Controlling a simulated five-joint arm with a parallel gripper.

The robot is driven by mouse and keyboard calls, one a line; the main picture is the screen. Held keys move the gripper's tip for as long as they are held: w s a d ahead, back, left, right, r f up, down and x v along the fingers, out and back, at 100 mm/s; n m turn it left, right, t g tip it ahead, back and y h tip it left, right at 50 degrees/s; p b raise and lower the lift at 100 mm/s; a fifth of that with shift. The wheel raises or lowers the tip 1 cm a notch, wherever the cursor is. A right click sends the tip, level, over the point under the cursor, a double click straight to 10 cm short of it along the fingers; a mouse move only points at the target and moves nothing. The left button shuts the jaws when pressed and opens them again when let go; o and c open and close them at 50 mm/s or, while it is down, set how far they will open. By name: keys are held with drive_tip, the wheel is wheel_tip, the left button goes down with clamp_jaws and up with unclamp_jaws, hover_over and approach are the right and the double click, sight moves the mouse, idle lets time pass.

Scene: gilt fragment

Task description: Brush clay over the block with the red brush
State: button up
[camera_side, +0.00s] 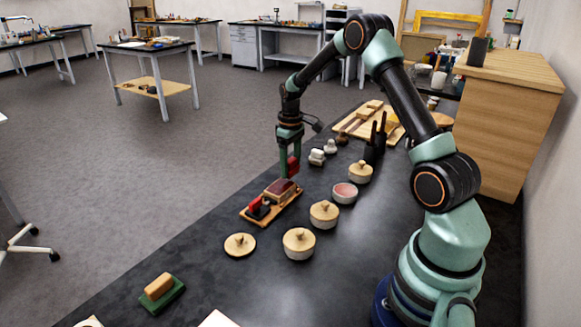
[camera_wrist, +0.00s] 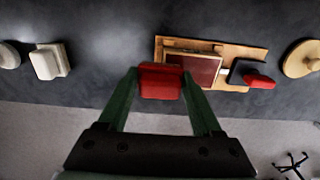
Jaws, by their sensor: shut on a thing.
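My gripper (camera_side: 291,165) is shut on the red brush (camera_side: 293,164), holding it just above or at the far end of the wooden board. The brush also shows between the fingers in the wrist view (camera_wrist: 160,82). The block (camera_side: 282,189) has a dark red top and sits on the wooden board (camera_side: 247,217). In the wrist view the block (camera_wrist: 205,70) lies right beside the brush, partly hidden by a finger. I cannot tell whether they touch. An open bowl (camera_side: 345,190) with a pinkish inside, perhaps clay, stands right of the board.
A dark piece with a red part (camera_side: 260,208) sits on the board's near end. Lidded bowls (camera_side: 324,213) (camera_side: 299,243) (camera_side: 360,171) stand to the right. A round lid (camera_side: 240,245) lies nearer. A green-based wooden-topped piece (camera_side: 161,291) is front left. Small pale pieces (camera_side: 317,157) stand behind.

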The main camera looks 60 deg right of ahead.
drive_tip(key=shift+r, duration=3.2)
